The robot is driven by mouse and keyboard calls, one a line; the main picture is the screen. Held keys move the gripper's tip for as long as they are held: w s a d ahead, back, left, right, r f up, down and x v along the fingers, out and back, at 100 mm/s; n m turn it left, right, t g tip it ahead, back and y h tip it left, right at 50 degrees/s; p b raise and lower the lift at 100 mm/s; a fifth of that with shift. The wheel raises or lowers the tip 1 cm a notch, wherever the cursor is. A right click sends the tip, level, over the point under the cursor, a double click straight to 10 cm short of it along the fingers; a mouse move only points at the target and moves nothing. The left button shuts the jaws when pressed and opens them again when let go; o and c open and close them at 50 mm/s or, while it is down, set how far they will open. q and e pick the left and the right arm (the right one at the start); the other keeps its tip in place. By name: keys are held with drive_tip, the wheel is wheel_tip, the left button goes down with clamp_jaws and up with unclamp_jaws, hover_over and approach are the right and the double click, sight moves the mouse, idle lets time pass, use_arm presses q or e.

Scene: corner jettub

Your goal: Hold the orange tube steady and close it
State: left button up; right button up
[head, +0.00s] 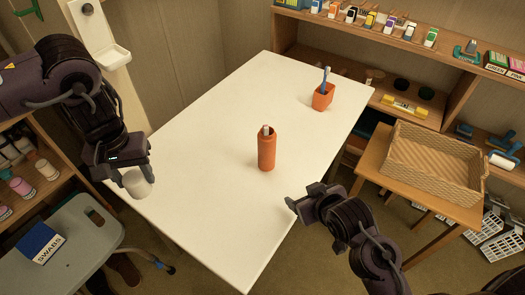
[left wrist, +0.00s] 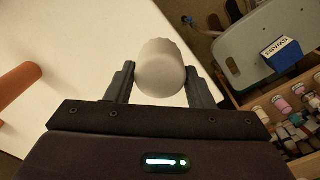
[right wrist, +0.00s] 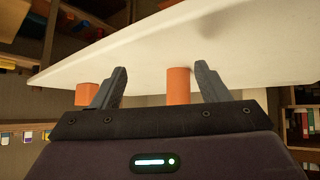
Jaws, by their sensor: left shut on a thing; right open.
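The orange tube (head: 267,150) stands upright near the middle of the white table (head: 205,130). Its top is uncapped, and something pale sticks up at its mouth. My left gripper (head: 136,172) is at the table's left edge, shut on a whitish cap (left wrist: 161,70), well apart from the tube. The tube's side also shows at the left of the left wrist view (left wrist: 16,84). My right gripper (head: 305,203) is open and empty by the table's right edge, to the right of and nearer than the tube. In the right wrist view the tube (right wrist: 178,86) appears between the open fingers, beyond them.
An orange cup (head: 322,97) with a blue brush stands at the table's far right. A wicker basket (head: 436,160) sits on a side table at right. A grey stool (head: 65,250) with a swabs box (head: 38,243) stands at lower left. The table around the tube is clear.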

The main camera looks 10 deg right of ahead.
sight(272, 145)
drive_tip(key=w+r+t+y, duration=0.1)
drive_tip(key=w+t, duration=0.1)
drive_tip(key=w+a+r+t+y, duration=0.1)
drive_tip(key=w+t, duration=0.1)
drive_tip(key=w+a+r+n+t+y, duration=0.1)
drive_tip(key=w+t+y, duration=0.1)
drive_tip(key=shift+w+a+r, duration=0.15)
drive_tip(key=shift+r, duration=0.1)
drive_tip(key=shift+w+a+r+t+y, duration=0.15)
drive_tip(key=shift+a+r+t+y, duration=0.05)
drive_tip(key=shift+r+t+y, duration=0.6)
drive_tip(key=shift+w+r, duration=0.1)
use_arm(q)
drive_tip(key=shift+r+p, duration=0.3)
use_arm(e)
drive_tip(key=x, duration=0.6)
drive_tip(key=shift+w+a, duration=0.15)
drive_tip(key=shift+w, duration=0.1)
drive_tip(key=shift+w, duration=0.1)
use_arm(q)
drive_tip(key=shift+r, duration=0.25)
use_arm(e)
drive_tip(key=x, duration=0.5)
drive_tip(key=shift+f, duration=0.2)
drive_tip(key=c, duration=1.1)
